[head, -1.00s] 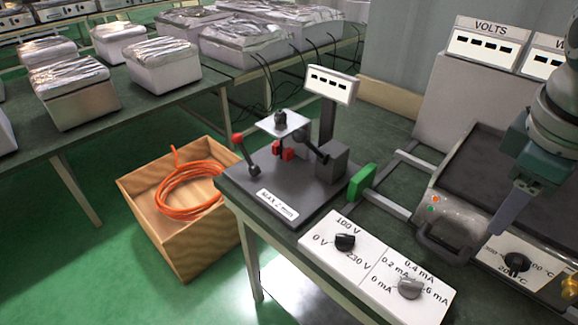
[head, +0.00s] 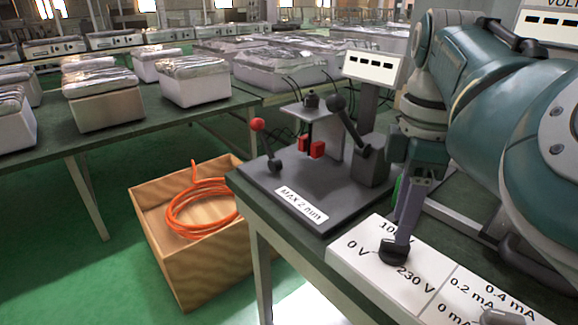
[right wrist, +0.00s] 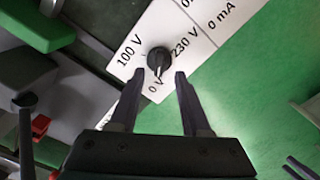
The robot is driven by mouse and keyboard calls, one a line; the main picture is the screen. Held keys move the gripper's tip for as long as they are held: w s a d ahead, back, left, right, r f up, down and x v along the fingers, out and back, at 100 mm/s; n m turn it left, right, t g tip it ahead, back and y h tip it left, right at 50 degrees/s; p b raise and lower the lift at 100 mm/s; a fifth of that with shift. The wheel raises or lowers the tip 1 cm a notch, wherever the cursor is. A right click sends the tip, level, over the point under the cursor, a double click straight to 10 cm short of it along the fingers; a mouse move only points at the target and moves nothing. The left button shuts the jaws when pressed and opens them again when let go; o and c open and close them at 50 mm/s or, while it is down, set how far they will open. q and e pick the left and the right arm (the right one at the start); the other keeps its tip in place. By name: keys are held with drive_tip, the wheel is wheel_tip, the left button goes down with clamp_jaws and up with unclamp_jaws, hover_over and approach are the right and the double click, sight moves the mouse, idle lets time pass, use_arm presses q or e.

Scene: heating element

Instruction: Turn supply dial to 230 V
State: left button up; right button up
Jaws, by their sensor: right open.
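The supply dial is a black knob (head: 391,252) on a white panel (head: 346,262) marked 0 V, 100 V and 230 V. In the right wrist view the dial (right wrist: 158,60) shows a pale pointer line that appears turned toward the 0 V mark. My right gripper (head: 402,243) is at the dial, coming down from above. In the right wrist view its two fingers (right wrist: 159,74) are apart, with the dial between and slightly beyond their tips. I cannot tell whether either finger touches it. My left gripper is not in view.
A mA dial (head: 500,316) sits on the same panel to the right. A grey device with red clamps (head: 317,149) and a lever stands behind the panel. A wooden crate (head: 205,268) with an orange cable stands on the floor at left.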

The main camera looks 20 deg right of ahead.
sight(394, 249)
wheel_tip(394, 249, down, 4)
drive_tip(key=shift+f+b, duration=0.1)
drive_tip(key=shift+b, duration=0.3)
clamp_jaws()
idle(0.4)
